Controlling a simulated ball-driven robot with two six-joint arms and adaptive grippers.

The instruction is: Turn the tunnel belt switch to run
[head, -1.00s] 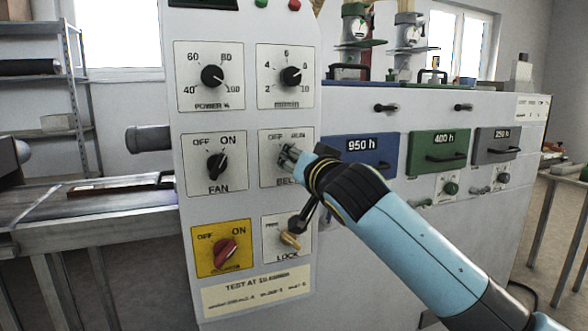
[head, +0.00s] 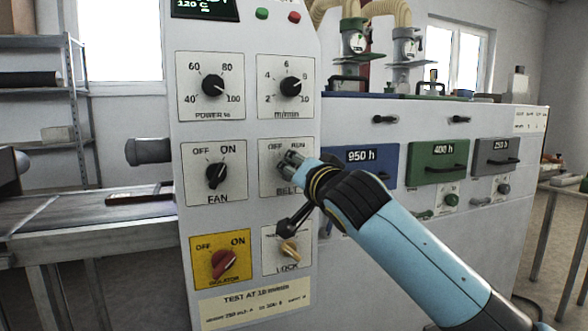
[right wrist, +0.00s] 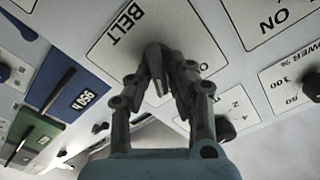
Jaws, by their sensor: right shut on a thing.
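The belt switch sits on a white plate marked BELT (head: 309,143), with OFF and RUN along its top, in the right column of the panel. My right gripper (head: 289,161) is at this plate, with its fingers shut on the belt knob. The head view hides most of the knob, so I cannot tell its setting there. In the right wrist view the grey belt knob (right wrist: 155,62) stands between the fingertips of the right gripper (right wrist: 168,75), in front of the BELT plate. My left gripper is not in view.
The FAN knob (head: 216,174) is left of the belt switch. The tan LOCK knob (head: 289,249) is close below, and the red isolator knob (head: 224,263) is lower left. Blue (head: 372,167), green (head: 438,162) and grey (head: 497,157) drawers are on the right.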

